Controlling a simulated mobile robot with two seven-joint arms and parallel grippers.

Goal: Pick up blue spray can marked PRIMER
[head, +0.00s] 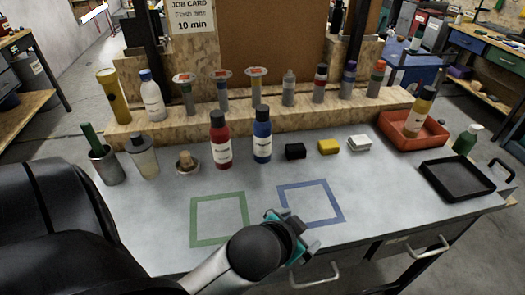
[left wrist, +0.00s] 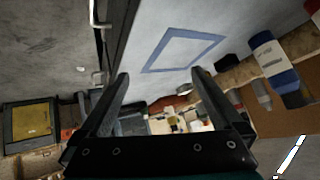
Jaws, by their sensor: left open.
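A blue spray can (head: 262,138) with a black cap and a white label stands upright on the grey worktop, just right of a red can (head: 220,140). Its label print is too small to read. My left gripper (head: 289,232) is low at the front of the worktop, by the blue square outline (head: 335,203), nearer me than the can and apart from it. In the left wrist view its two fingers (left wrist: 160,74) are spread with nothing between them. A blue can with a white band (left wrist: 276,63) shows at the right there, outside the fingers. My right gripper is not in view.
Black, yellow and white blocks (head: 328,147) lie right of the can. A wooden ledge (head: 205,124) with several bottles runs behind. A metal cup (head: 104,167) stands left; a red bin (head: 437,138) and black tray (head: 457,191) are right. The worktop around the green outline (head: 193,222) is clear.

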